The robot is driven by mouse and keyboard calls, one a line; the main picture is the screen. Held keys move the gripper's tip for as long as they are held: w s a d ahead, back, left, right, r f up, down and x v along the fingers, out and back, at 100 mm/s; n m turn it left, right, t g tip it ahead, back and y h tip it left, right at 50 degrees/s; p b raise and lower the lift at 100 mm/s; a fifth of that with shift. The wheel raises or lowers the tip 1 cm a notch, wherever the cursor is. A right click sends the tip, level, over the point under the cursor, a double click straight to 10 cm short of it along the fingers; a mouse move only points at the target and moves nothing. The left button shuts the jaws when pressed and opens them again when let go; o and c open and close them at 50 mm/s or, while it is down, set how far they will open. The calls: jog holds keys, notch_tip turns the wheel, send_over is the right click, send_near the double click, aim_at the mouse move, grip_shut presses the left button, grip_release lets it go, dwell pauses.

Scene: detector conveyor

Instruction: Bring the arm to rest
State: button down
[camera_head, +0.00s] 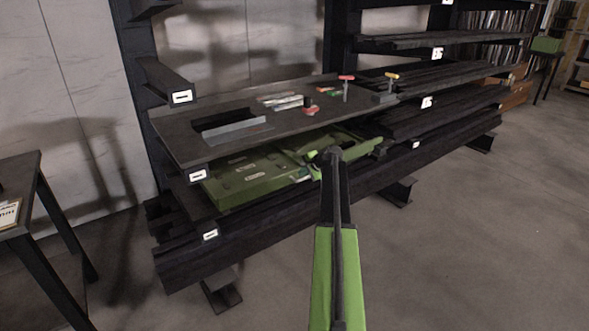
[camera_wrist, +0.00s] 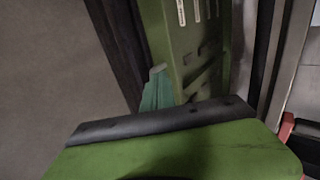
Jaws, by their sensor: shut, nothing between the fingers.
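My arm reaches from the bottom of the head view toward the rack, green near the base and dark further out. My gripper (camera_head: 314,168) is at its far end, small and partly hidden by the wrist. It is shut and empty, close in front of the green machine part (camera_head: 248,180) on the rack's lower level. I cannot tell whether it touches that part. The wrist view shows the same green part (camera_wrist: 205,60) close up, with slots and pale labels.
A dark shelf board (camera_head: 170,135) above the green part carries small tools and clamps. Dark beams (camera_head: 270,230) run along the rack's front. A dark table (camera_head: 20,190) stands at the left. The grey floor (camera_head: 470,250) at the right is clear.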

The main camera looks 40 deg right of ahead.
jog(key=p+v, duration=0.1)
jog(key=v, duration=0.3)
jog(key=shift+f, duration=0.1)
